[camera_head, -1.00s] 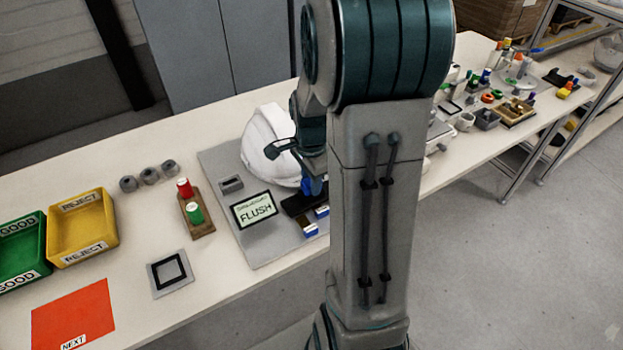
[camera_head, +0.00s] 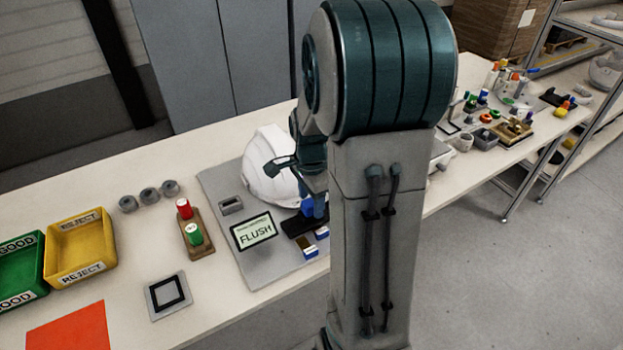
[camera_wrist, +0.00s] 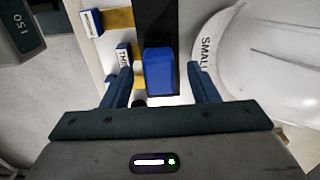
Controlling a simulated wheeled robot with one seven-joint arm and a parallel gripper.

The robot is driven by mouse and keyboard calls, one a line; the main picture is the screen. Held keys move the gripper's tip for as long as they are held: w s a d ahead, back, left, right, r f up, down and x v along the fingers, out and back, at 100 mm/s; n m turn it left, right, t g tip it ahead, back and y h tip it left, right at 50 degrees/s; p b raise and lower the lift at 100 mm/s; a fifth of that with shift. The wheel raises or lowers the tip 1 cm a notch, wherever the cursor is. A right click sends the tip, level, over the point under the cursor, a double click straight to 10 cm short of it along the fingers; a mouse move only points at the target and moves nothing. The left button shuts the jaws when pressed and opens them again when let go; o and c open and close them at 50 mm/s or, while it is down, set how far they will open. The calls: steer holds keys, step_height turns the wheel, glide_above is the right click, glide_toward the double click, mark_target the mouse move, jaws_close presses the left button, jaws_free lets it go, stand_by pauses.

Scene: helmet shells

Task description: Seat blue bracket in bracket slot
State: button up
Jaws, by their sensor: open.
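The blue bracket (camera_wrist: 158,72) stands on a dark strip (camera_wrist: 160,20) in the wrist view. It also shows as a small blue patch in the head view (camera_head: 307,206), next to the white helmet shell (camera_head: 268,165). My gripper (camera_wrist: 161,70) is open, with one finger on each side of the bracket and visible gaps between. The shell, marked SMALL, lies close to the right finger in the wrist view (camera_wrist: 265,60). A small grey block with a dark recess (camera_head: 231,205) sits on the grey board; I cannot tell whether it is the bracket slot.
A display reading FLUSH (camera_head: 254,230) stands on the grey board (camera_head: 275,272). Blue-and-brass labelled pieces (camera_wrist: 122,54) lie just left of the bracket. Red and green cylinders (camera_head: 190,222), a yellow REJECT tray (camera_head: 80,247) and a green GOOD tray (camera_head: 20,270) are farther left.

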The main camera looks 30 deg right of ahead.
step_height(320, 180, up, 13)
steer(key=s+a+f+n+t, duration=0.1)
steer(key=s+a+n+t, duration=0.1)
steer(key=s+a+n, duration=0.9)
steer(key=s+n+p, duration=0.1)
steer(key=n, duration=0.5)
steer(key=shift+a+t, duration=0.35)
steer(key=shift+t, duration=0.05)
